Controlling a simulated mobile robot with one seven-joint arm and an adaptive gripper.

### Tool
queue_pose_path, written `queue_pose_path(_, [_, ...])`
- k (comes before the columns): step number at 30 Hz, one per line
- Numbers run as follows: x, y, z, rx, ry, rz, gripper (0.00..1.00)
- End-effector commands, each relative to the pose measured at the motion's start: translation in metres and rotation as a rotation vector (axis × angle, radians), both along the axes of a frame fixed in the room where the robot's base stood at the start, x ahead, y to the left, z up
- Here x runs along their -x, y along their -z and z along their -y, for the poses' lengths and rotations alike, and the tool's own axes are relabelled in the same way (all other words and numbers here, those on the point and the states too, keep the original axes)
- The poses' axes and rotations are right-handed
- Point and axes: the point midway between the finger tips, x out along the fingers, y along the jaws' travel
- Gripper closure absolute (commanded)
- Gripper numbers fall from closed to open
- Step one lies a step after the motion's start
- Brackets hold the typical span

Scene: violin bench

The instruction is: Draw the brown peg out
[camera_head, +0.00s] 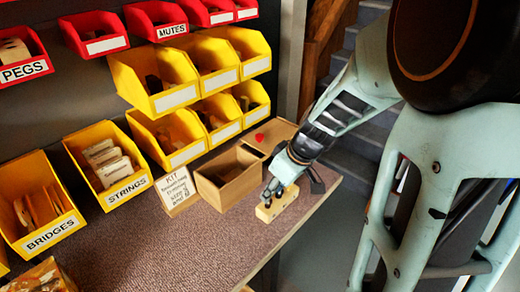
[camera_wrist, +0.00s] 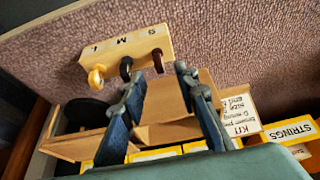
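A pale wooden block (camera_head: 278,204) sits at the bench's right edge. In the wrist view the block (camera_wrist: 124,46) is marked S, M and L and holds three pegs in a row. The brown peg (camera_wrist: 157,60) is at the S end, a black peg (camera_wrist: 126,67) in the middle and a honey-coloured peg (camera_wrist: 97,75) at the L end. My gripper (camera_wrist: 160,72) is open, its fingertips apart with the brown peg's head in line between them. In the head view my gripper (camera_head: 271,190) is just over the block and hides the pegs.
An open wooden box (camera_head: 228,178) stands left of the block, with a red-marked wooden piece (camera_head: 268,138) behind it. A KIT card (camera_head: 177,190) leans beside the box. Yellow bins (camera_head: 108,165) line the back. The bench's front middle (camera_head: 180,250) is clear.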

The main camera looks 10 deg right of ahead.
Motion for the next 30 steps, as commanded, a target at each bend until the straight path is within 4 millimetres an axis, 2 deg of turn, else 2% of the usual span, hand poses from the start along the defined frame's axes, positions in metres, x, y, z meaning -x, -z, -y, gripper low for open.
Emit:
queue_pose_path(3, [-0.006,0.021,-0.005,-0.002,-0.001,-0.002,0.72])
queue_pose_path(9, [-0.013,0.039,-0.010,-0.002,0.001,0.000,0.72])
queue_pose_path(21, [-0.016,0.045,-0.011,0.000,0.001,0.001,0.72])
queue_pose_path(29, [-0.016,0.045,-0.011,0.000,0.001,0.001,0.99])
queue_pose_path(30, [-0.016,0.045,-0.011,0.000,0.001,0.001,1.00])
